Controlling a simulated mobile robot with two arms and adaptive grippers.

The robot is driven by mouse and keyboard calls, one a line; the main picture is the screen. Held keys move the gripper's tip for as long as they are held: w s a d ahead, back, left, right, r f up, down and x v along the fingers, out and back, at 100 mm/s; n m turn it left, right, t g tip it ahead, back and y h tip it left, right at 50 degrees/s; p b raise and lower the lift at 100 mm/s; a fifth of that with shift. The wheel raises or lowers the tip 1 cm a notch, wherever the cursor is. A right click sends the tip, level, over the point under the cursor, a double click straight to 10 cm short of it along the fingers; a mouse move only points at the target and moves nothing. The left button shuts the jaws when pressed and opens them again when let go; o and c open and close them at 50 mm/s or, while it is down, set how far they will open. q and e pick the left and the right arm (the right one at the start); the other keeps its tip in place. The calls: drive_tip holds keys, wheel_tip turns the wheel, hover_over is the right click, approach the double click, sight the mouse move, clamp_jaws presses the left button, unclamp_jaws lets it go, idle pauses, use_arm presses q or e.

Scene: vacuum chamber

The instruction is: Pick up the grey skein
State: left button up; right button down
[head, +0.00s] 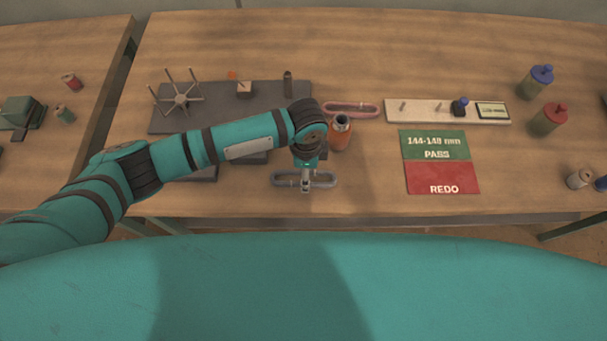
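The grey skein (323,184), a flat oblong loop, lies near the front edge of the wooden table. My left gripper (306,187) points down over the middle of the skein and hides part of it. Its fingers look close together, but I cannot tell whether they are shut on the skein or just above it. The skein appears to lie flat. My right gripper is not in view.
A dark mat (205,121) holds a spoked winder (180,98). A white gauge board (430,110) and a PASS/REDO card (439,162) are at right.

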use_arm(q)
drive_tip(key=shift+f, duration=1.6)
drive_tip(key=shift+c, duration=0.2)
drive_tip(key=c, duration=0.9)
drive_tip(key=shift+c, duration=0.2)
drive_tip(key=shift+r, duration=0.15)
